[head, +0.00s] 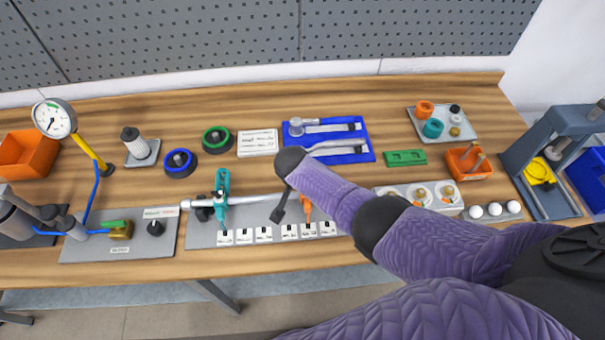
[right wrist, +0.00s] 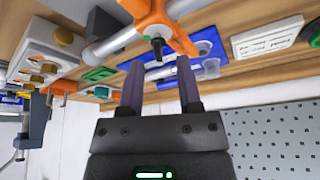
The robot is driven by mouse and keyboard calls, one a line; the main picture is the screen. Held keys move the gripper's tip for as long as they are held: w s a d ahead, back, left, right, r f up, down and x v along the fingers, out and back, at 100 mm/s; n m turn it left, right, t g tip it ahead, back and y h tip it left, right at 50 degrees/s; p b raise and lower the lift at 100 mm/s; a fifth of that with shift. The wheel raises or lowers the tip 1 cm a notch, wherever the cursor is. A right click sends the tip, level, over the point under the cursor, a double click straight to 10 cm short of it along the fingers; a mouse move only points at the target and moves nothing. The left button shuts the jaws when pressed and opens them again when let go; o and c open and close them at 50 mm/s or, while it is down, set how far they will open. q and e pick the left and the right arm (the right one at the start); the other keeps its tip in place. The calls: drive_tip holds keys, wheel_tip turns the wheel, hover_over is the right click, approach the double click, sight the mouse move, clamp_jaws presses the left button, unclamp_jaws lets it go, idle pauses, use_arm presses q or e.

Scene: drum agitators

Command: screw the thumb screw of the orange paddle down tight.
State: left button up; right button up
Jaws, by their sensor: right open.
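The orange paddle (head: 306,204) sits on a horizontal silver shaft (head: 255,199), partly hidden by my right arm in the head view. In the right wrist view the orange paddle (right wrist: 150,14) fills the top centre. Its black thumb screw (right wrist: 157,47) sticks out of it towards my right gripper (right wrist: 159,66). The right gripper's two fingers are open, one on each side of the line of the screw, just short of it, with nothing between them. In the head view the thumb screw cannot be made out. My left gripper is not in view.
A teal paddle (head: 222,188) stands on the left part of the shaft. A row of white labels (head: 264,235) lies along the front of the grey base. Behind are a blue tool tray (head: 370,156), a white card (head: 257,142) and a green block (head: 405,158).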

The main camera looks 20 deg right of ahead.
drive_tip(key=p+v, duration=0.3)
drive_tip(key=v, duration=0.5)
drive_tip(key=shift+r+p, duration=0.25)
drive_tip(key=shift+p, duration=0.15)
